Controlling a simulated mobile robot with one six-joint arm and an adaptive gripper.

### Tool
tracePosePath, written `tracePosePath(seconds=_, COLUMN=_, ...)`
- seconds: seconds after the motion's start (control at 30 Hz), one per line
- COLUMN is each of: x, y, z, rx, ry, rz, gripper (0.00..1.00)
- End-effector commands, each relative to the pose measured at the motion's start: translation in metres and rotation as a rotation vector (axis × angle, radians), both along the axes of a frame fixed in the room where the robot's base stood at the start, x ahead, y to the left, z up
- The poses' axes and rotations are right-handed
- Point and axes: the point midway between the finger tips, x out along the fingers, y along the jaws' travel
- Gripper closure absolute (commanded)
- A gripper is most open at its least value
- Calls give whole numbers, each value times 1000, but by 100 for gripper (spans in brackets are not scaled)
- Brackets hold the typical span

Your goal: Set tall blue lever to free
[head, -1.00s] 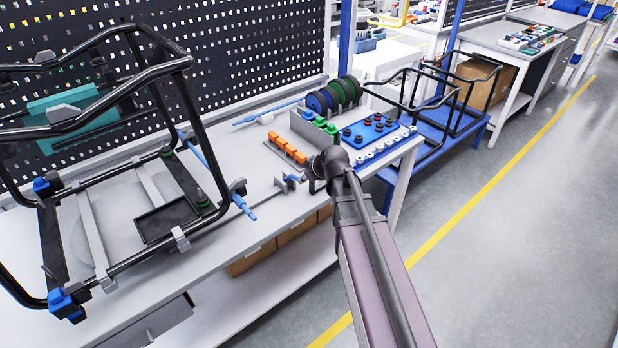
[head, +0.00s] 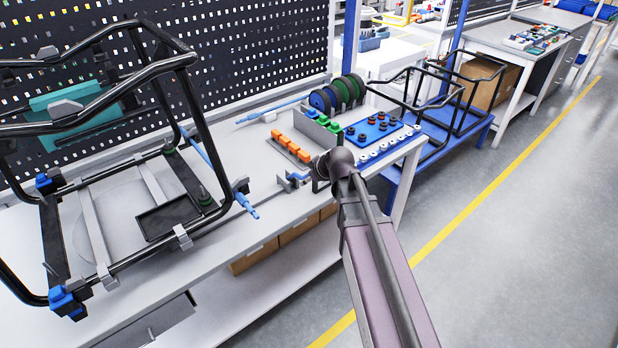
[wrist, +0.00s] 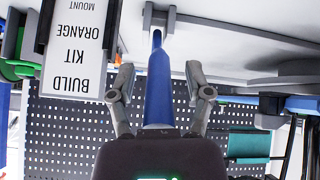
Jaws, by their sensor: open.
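In the wrist view, which looks upside down, the tall blue lever (wrist: 158,100) runs from a grey bracket (wrist: 157,22) at the top down toward my gripper's body. My gripper (wrist: 159,70) is open, with one finger on each side of the lever. A gap shows between the lever and each finger. The lever's near end is hidden behind the gripper's body. In the head view my gripper is mostly hidden by my own wrist at the bench's front edge. I cannot clearly tell the lever there.
On the bench, orange blocks (head: 292,146) and a blue tray (head: 388,124) of knobs lie near my wrist. A black tube frame (head: 197,125) with another blue handle (head: 246,205) stands at left.

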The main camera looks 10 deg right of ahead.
Motion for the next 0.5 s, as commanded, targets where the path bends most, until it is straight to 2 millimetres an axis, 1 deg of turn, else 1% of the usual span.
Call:
tracePosePath(seconds=0.27, x=0, y=0, z=0, rx=1, ry=0, rz=-1, gripper=35)
tracePosePath(seconds=0.37, x=-3, y=0, z=0, rx=2, ry=14, rz=-7, gripper=35)
tracePosePath(seconds=0.5, x=-16, y=-1, z=-3, rx=6, ry=67, rz=-34, gripper=35)
